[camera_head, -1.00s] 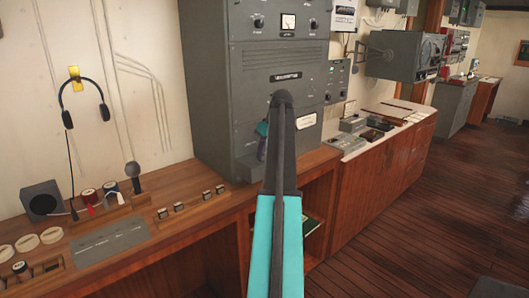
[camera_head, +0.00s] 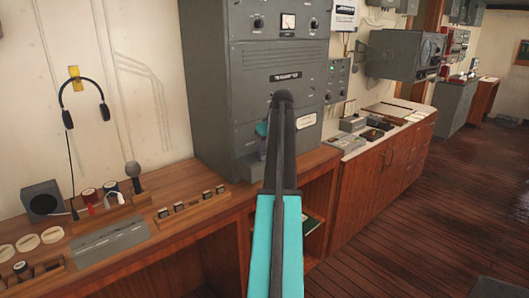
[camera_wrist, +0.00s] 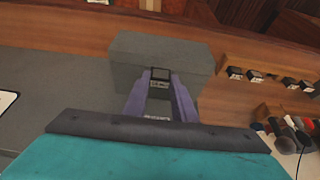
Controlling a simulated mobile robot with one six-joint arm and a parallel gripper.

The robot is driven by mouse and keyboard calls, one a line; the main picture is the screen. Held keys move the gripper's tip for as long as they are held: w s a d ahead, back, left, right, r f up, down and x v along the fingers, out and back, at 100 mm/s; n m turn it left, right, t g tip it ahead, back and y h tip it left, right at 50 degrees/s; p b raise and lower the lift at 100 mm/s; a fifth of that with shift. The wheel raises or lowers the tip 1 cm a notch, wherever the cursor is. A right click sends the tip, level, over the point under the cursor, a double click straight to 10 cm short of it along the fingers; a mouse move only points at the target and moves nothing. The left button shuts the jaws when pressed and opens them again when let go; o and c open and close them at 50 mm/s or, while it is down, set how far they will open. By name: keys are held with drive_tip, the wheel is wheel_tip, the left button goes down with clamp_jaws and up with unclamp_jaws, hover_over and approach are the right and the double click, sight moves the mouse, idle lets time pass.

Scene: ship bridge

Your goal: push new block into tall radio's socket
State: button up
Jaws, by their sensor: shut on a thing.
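The tall radio (camera_head: 212,90) is a grey cabinet standing on the wooden desk. My gripper (camera_wrist: 160,85) has two purple fingers, shut on the new block (camera_wrist: 160,73), a small dark block with a pale marking. In the wrist view the block is in front of a grey box jutting from the radio's face (camera_wrist: 185,50). I cannot tell whether the block touches it. In the head view my arm covers much of the radio's lower front, and the gripper (camera_head: 262,130) shows only partly beside it. The socket cannot be made out.
Several small blocks sit in a rack on the desk (camera_head: 190,207), left of the radio. A microphone (camera_head: 133,170), coloured spools and a dark speaker (camera_head: 42,200) stand farther left. A headset (camera_head: 86,95) hangs on the wall. A lower counter with devices (camera_head: 400,115) extends to the right.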

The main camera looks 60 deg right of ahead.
drive_tip(key=o, duration=1.1)
drive_tip(key=shift+r, duration=0.1)
drive_tip(key=b+v, duration=0.2)
drive_tip(key=v, duration=1.1)
drive_tip(key=shift+r, duration=0.25)
drive_tip(key=shift+a, duration=0.15)
